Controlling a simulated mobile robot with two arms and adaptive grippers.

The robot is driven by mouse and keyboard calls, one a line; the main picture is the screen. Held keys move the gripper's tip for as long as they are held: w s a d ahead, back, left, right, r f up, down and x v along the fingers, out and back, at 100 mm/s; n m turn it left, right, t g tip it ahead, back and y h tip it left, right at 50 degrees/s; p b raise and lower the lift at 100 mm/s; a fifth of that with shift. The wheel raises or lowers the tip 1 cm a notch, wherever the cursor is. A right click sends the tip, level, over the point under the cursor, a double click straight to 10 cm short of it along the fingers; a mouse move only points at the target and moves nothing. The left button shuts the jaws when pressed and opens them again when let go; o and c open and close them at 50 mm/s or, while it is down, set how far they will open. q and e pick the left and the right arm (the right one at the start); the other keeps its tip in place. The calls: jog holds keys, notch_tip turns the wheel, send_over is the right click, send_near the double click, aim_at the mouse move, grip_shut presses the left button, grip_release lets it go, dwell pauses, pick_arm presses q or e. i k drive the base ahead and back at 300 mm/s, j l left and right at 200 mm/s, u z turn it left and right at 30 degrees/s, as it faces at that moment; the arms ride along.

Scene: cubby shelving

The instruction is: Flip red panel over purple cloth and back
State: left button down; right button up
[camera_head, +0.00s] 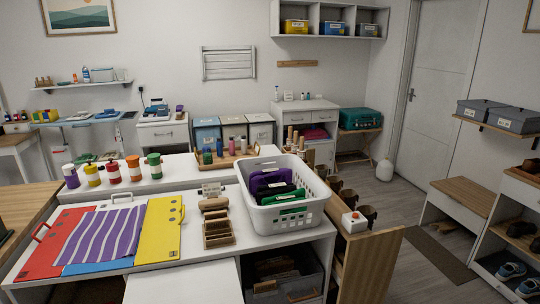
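The red panel (40,257) lies open and flat at the left of the white worktop, with a red handle on its outer left side. The purple and white striped cloth (108,236) lies flat to its right, over a blue panel (98,267) whose front edge shows. The cloth's left edge meets or slightly overlaps the red panel; I cannot tell which. A yellow panel (161,230) lies flat to the right of the cloth. Neither of my grippers is in view.
Several coloured bottles (112,171) stand on a raised ledge behind the panels. Wooden trays (217,231) and a white basket (286,212) of folded cloths stand to the right. A wooden table edge (22,213) is at the left.

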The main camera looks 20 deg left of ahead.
aim_at(38, 266)
jog(key=u, duration=1.95)
jog(key=z, duration=0.45)
jog(key=i+j, duration=0.05)
